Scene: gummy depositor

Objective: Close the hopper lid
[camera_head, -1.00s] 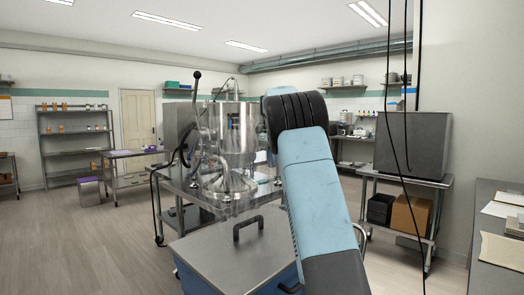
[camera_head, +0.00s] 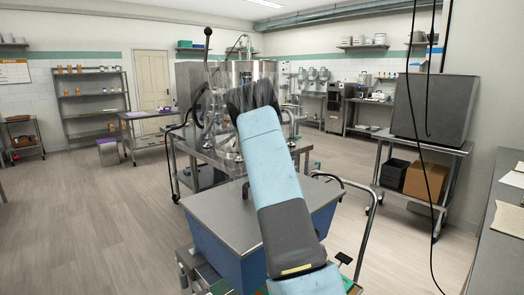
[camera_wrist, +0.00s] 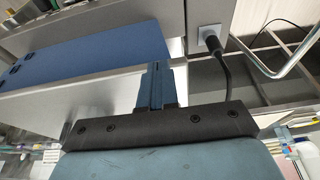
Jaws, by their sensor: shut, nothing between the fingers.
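The gummy depositor's steel hopper (camera_head: 245,72) stands on a wheeled steel table ahead, behind a clear guard. My arm covers its lower right part. A lever with a black knob (camera_head: 207,32) rises at its left. I cannot make out the hopper lid or its position.
A blue cart with a steel top (camera_head: 215,215) stands close in front, partly behind my arm. A grey box (camera_head: 433,108) sits on a cart at right, near hanging cables (camera_head: 428,75). A counter edge (camera_head: 490,225) is at far right. The floor at left is clear.

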